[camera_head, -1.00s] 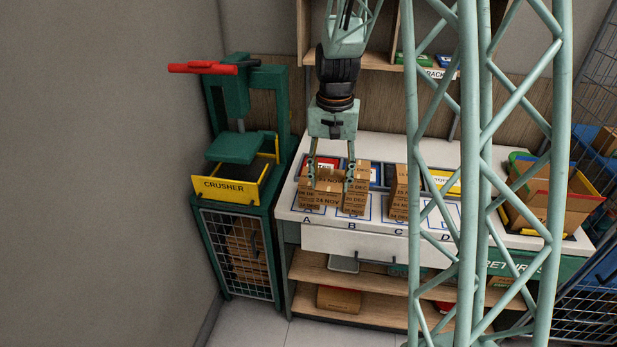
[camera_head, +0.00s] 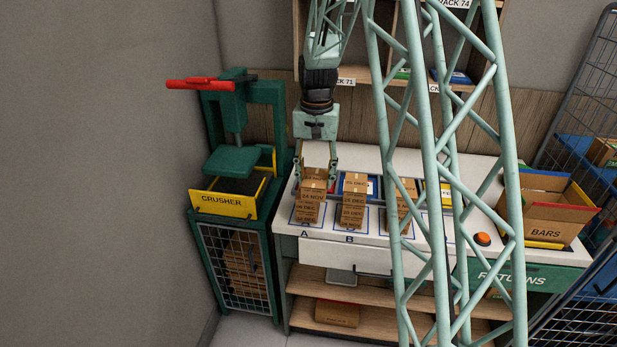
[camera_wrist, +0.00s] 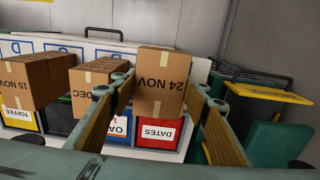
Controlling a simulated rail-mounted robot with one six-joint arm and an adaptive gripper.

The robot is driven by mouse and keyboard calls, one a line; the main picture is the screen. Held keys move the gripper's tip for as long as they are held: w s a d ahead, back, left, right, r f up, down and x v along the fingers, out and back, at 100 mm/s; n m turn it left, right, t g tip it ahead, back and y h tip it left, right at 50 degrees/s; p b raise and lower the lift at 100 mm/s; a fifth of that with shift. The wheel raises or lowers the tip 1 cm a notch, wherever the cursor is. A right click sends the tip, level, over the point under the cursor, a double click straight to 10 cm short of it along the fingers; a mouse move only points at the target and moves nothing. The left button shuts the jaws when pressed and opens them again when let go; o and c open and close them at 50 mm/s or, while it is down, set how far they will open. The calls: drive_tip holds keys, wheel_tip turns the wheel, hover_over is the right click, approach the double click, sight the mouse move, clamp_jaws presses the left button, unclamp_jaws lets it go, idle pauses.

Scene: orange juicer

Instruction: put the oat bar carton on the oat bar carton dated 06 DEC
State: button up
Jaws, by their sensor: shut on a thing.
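My gripper (camera_head: 315,186) is shut on a brown oat bar carton (camera_head: 313,192) printed 24 NOV, at the far left of the white counter. In the wrist view the same carton (camera_wrist: 162,85) sits between my two fingers (camera_wrist: 158,112). It is over the stack at spot A, where a carton (camera_head: 307,211) that seems to be dated 06 DEC shows just below it. I cannot tell whether the two touch. The lower part of stack A is partly hidden and its print is small.
Carton stack B (camera_head: 354,203) stands close to the right, with another stack (camera_head: 404,205) beyond it, partly behind my mast. The green crusher (camera_head: 238,165) stands left of the counter. Label bins, including a red DATES bin (camera_wrist: 158,134), line the back. A BARS box (camera_head: 545,225) is at the right.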

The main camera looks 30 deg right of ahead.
sight(309, 169)
drive_tip(key=w, duration=0.4)
drive_tip(key=w+d, duration=0.1)
drive_tip(key=w, duration=0.1)
drive_tip(key=shift+w+f, duration=0.25)
drive_tip(key=shift+f, duration=0.05)
drive_tip(key=shift+f, duration=0.15)
drive_tip(key=shift+f+p, duration=0.3)
drive_tip(key=shift+f, duration=1.3)
drive_tip(key=shift+f, duration=0.2)
drive_tip(key=o, duration=1)
drive_tip(key=shift+c, duration=0.2)
drive_tip(key=shift+r, duration=0.15)
wheel_tip(309, 169, up, 12)
